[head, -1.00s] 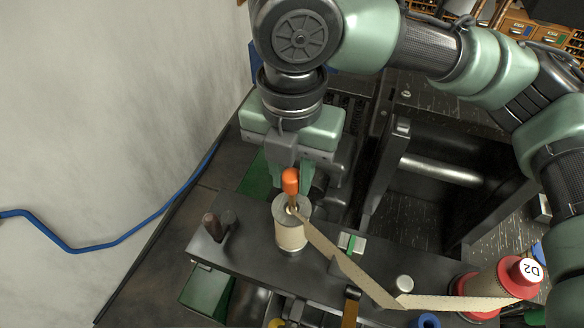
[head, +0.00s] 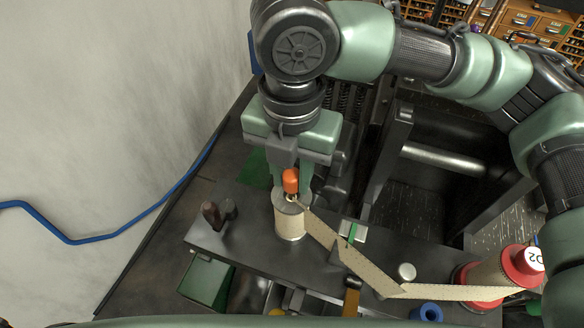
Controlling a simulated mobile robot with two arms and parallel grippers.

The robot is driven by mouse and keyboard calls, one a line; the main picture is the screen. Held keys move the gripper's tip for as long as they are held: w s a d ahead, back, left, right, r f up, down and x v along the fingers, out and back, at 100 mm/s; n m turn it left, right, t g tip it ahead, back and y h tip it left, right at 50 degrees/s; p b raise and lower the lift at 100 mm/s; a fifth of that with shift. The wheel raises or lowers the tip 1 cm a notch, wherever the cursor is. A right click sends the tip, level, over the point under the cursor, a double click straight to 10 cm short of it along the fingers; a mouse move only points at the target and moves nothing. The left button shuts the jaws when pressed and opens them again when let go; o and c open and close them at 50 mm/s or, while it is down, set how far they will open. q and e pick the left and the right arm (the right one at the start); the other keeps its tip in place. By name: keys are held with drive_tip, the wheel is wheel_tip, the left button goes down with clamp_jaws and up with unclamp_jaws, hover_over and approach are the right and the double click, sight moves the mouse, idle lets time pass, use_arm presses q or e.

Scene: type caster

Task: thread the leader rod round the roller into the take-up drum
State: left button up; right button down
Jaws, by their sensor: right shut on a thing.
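My right gripper (head: 291,184) comes down from above and is shut on the orange-handled leader rod (head: 290,180). The rod is upright, its lower end at the top of the pale take-up drum (head: 290,223); how deep it sits is hidden. A tan paper strip (head: 325,238) runs from the rod to the right. Whether the strip touches the roller is unclear. My left gripper is not in view.
A dark bench plate (head: 250,258) carries these parts. A brown-and-dark knob (head: 212,215) stands left of the drum, and a small green-striped block (head: 352,232) stands right of it. A blue ring (head: 428,312) lies at the near edge. A wall is at left.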

drive_tip(key=shift+f, duration=0.65)
drive_tip(key=c, duration=1.1)
unclamp_jaws()
wheel_tip(320, 180, up, 6)
drive_tip(key=p, duration=0.7)
drive_tip(key=shift+r, duration=0.1)
